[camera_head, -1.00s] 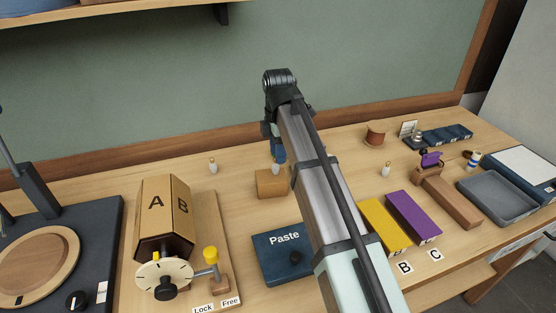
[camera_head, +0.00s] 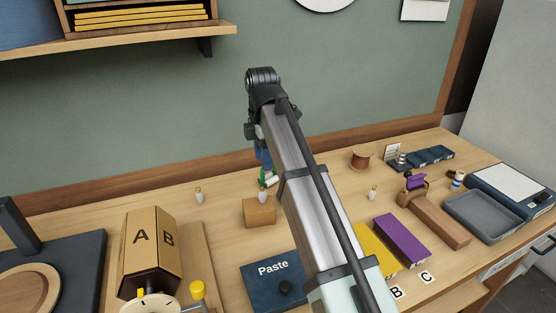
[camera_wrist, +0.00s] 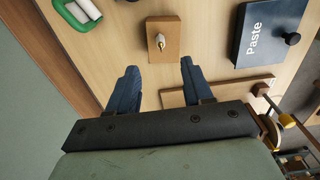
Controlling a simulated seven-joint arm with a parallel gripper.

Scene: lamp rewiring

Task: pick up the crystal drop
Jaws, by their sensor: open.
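The likely crystal drop (camera_wrist: 160,40) is a small pale piece with a gold tip, standing on a wooden block (camera_wrist: 153,55). It also shows in the head view (camera_head: 262,196), on top of the block (camera_head: 257,213). My gripper (camera_wrist: 159,66) is open and empty, with its two blue fingers spread. In the wrist view the block and drop appear beyond the fingertips, roughly centred between them, and nothing touches them. In the head view my arm partly hides my gripper (camera_head: 263,157), which is above and behind the block.
Similar small pieces stand on the table at left (camera_head: 199,195) and right (camera_head: 373,194). The Paste box (camera_head: 272,283) lies in front of the block, the A/B box (camera_head: 152,250) to its left. A green thing with white cylinders (camera_wrist: 80,12) is at the wrist view's upper left.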

